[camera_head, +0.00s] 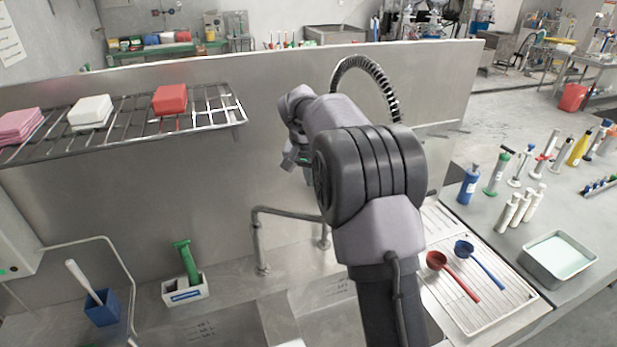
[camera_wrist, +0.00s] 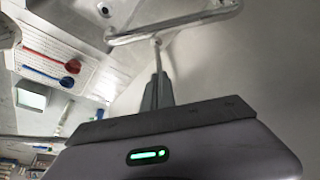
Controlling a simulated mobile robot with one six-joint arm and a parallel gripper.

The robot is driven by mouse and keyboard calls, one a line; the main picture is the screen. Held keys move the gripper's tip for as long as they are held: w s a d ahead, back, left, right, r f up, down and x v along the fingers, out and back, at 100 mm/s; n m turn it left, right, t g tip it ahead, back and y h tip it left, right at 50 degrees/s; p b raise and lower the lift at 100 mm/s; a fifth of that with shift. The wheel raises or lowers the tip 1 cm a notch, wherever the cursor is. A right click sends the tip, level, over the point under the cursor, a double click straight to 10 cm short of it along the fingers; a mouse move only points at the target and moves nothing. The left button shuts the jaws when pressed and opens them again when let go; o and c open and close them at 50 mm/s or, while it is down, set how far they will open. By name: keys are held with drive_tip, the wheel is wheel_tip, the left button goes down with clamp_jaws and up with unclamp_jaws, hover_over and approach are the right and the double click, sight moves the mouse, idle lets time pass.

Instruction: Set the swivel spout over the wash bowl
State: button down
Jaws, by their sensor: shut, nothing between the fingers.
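The swivel spout (camera_head: 285,213) is a grey metal pipe bent over the sink deck in the head view. Its upright rises at left and a downturned end shows at right, beside my arm. In the wrist view the spout (camera_wrist: 190,24) crosses the top of the picture, beyond my gripper (camera_wrist: 157,75). My gripper's fingers are together and empty; a thin upright piece shows just past their tips, and contact is unclear. In the head view my gripper (camera_head: 290,160) hangs above and behind the spout. A sink basin (camera_head: 325,305) lies below the spout, partly hidden by my arm; I cannot tell whether it is the wash bowl.
A wire shelf (camera_head: 125,122) with coloured blocks juts out at left. A green-handled brush (camera_head: 187,260) and a blue cup (camera_head: 102,308) stand on the left deck. Red (camera_head: 452,275) and blue (camera_head: 480,262) scoops lie on the right drainboard. Bottles stand farther right.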

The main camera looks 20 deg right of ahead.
wheel_tip(320, 180, down, 9)
drive_tip(key=b, duration=0.1)
drive_tip(key=shift+s+a+r+b, duration=0.15)
drive_tip(key=shift+s+a+b, duration=0.2)
drive_tip(key=shift+s, duration=0.1)
drive_tip(key=shift+s+a, duration=0.1)
